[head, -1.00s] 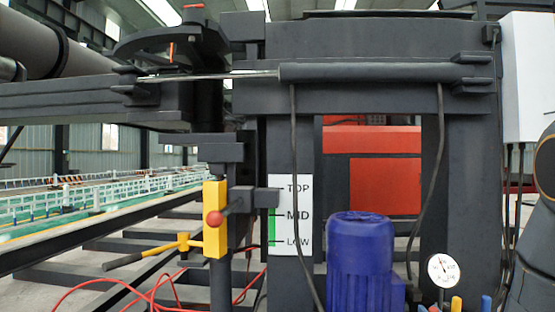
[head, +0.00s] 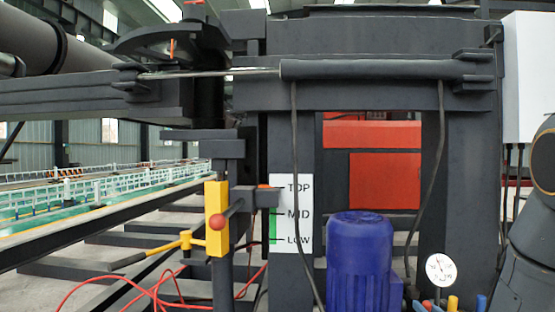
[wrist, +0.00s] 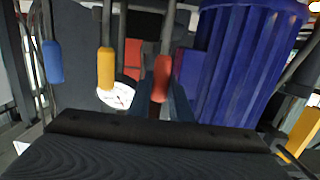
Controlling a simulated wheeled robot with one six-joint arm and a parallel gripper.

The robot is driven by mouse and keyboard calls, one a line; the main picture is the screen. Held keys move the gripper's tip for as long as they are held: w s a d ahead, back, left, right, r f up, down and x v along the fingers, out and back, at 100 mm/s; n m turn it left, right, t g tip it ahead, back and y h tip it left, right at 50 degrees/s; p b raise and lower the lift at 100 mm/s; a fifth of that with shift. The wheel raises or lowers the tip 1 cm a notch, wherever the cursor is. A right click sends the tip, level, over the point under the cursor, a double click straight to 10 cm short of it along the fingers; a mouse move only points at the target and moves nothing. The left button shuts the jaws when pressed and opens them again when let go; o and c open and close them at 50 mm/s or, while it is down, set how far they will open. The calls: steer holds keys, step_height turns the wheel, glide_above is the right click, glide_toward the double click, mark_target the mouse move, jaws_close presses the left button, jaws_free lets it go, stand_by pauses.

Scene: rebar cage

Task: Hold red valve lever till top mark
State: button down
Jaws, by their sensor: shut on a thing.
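Three levers show in the wrist view: a blue-tipped one (wrist: 53,62), a yellow-tipped one (wrist: 105,67) and the red valve lever (wrist: 161,78). My gripper (wrist: 162,100) is shut on the red lever's tip; its fingers are partly hidden by its dark body. There the red lever's top (head: 427,304) shows at the bottom edge. The mark plate (head: 304,228) reads TOP, MID and LOW, with a green band between MID and LOW. A grey block (head: 267,197) sits beside it, a little below TOP.
A blue ribbed motor (head: 361,265) stands left of the levers. A round gauge (head: 440,270) is behind them. Red hoses (head: 110,285) lie at lower left.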

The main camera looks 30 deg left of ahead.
steer(key=shift+w+a+r+p, duration=0.2)
steer(key=shift+w+r+p, duration=0.05)
steer(key=shift+r+p, duration=0.35)
steer(key=c, duration=2)
jaws_free()
steer(key=shift+w+f+g, duration=0.15)
steer(key=shift+f+g, duration=0.05)
steer(key=shift+g, duration=0.1)
steer(key=o, duration=0.3)
steer(key=shift+f, duration=0.15)
steer(key=p+v, duration=0.3)
steer(key=v, duration=0.6)
